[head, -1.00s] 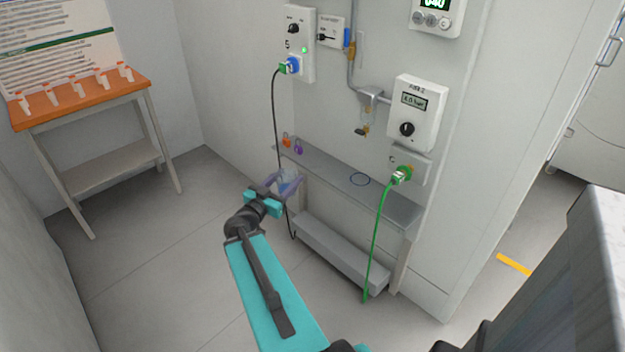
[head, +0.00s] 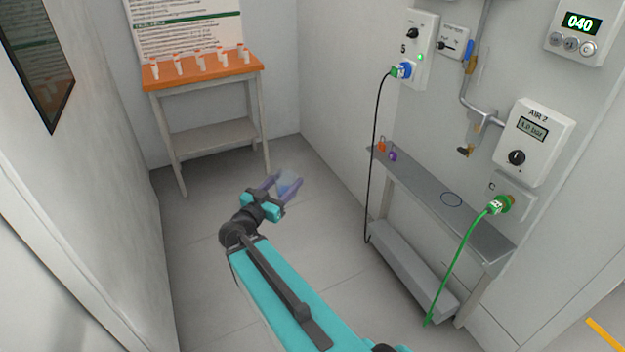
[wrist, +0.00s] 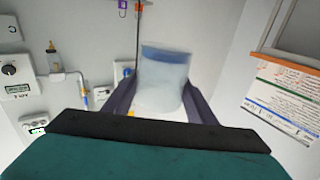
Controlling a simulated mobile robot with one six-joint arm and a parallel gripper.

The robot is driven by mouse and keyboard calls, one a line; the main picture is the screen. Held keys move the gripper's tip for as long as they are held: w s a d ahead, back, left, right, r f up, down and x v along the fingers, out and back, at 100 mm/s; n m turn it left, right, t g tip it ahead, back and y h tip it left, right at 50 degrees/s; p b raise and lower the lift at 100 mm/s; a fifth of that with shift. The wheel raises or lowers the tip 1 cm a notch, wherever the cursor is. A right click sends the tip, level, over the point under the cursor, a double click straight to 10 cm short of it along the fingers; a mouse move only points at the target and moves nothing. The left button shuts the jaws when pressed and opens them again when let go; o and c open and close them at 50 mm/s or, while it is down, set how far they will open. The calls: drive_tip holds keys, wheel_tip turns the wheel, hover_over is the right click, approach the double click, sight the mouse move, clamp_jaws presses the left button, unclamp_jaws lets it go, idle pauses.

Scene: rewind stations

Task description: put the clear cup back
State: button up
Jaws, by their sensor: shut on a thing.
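My gripper (head: 277,190) is shut on the clear cup (head: 289,185), which has a blue band or blue content. The cup is in the air over the open floor, left of the grey shelf. In the wrist view the clear cup (wrist: 163,82) sits between the two purple fingers of my gripper (wrist: 160,100).
An orange-topped table (head: 205,68) with several white-and-orange items stands at the back left. A black cable (head: 376,150) and a green hose (head: 460,250) hang by the shelf. The floor between is clear.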

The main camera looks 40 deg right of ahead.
drive_tip(key=w+a+r+n+t+y, duration=0.1)
drive_tip(key=w+a+n+t, duration=0.1)
drive_tip(key=a, duration=1.2)
drive_tip(key=w+a+r+n+t+y, duration=0.1)
drive_tip(key=w+a+n+t+y, duration=0.1)
drive_tip(key=a, duration=1.3)
drive_tip(key=shift+w+a+t, duration=0.25)
drive_tip(key=shift+t, duration=0.25)
drive_tip(key=shift+s, duration=0.1)
